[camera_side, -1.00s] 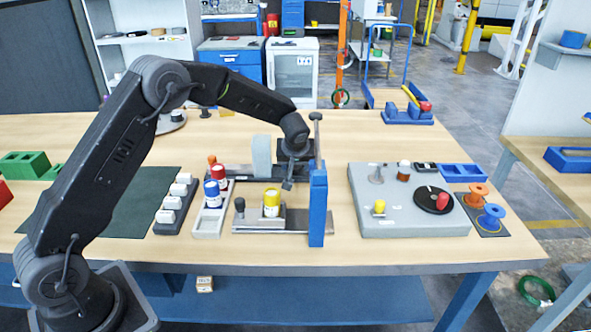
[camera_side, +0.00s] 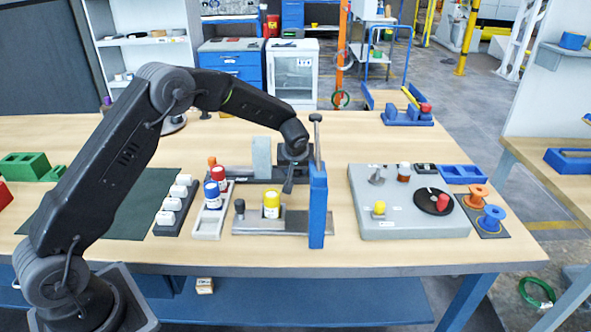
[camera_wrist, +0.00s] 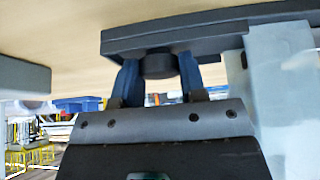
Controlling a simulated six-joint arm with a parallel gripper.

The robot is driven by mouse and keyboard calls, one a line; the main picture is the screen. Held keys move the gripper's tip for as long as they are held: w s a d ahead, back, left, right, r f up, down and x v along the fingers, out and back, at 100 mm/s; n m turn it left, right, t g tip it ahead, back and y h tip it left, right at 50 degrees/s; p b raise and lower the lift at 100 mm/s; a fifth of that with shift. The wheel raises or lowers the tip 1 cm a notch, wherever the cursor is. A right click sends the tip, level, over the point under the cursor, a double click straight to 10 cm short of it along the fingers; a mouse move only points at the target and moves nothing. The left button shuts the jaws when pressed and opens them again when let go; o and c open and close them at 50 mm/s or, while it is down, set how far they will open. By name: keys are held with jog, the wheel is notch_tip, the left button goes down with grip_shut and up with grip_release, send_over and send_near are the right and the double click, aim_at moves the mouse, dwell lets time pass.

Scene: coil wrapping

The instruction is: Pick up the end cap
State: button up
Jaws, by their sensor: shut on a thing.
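A dark round piece that looks like the end cap (camera_wrist: 158,64) sits between my blue fingertips in the wrist view, close against a dark block. My gripper (camera_wrist: 157,80) is shut on it; the fingers press on its left and right sides. In the side view my gripper (camera_side: 288,186) hangs steeply down just left of the blue post and behind the metal base of the fixture. The cap cannot be made out in the side view.
The blue post (camera_side: 318,208) stands close to my gripper's right. A yellow-and-white spool (camera_side: 271,204) stands on the metal base in front. A tray with red and blue spools (camera_side: 208,222) is to the left. A grey board (camera_side: 370,222) lies to the right.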

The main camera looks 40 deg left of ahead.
jog(key=shift+r, duration=0.1)
notch_tip(320, 180, up, 7)
jog(key=shift+r, duration=0.2)
jog(key=s+d, duration=0.1)
jog(key=s, duration=1.5)
jog(key=s+d, duration=0.2)
jog(key=s, duration=1.3)
jog(key=shift+s+d+f, duration=0.3)
jog(key=shift+s, duration=0.1)
notch_tip(320, 180, up, 8)
jog(key=r+m+t+h, duration=0.1)
jog(key=m+h, duration=0.1)
jog(key=m, duration=0.2)
send_over(274, 192)
jog(key=s, duration=0.1)
jog(key=shift+s+d+f, duration=0.25)
jog(key=shift+d, duration=0.05)
jog(key=shift+f, duration=2.95)
jog(key=shift+f, duration=0.85)
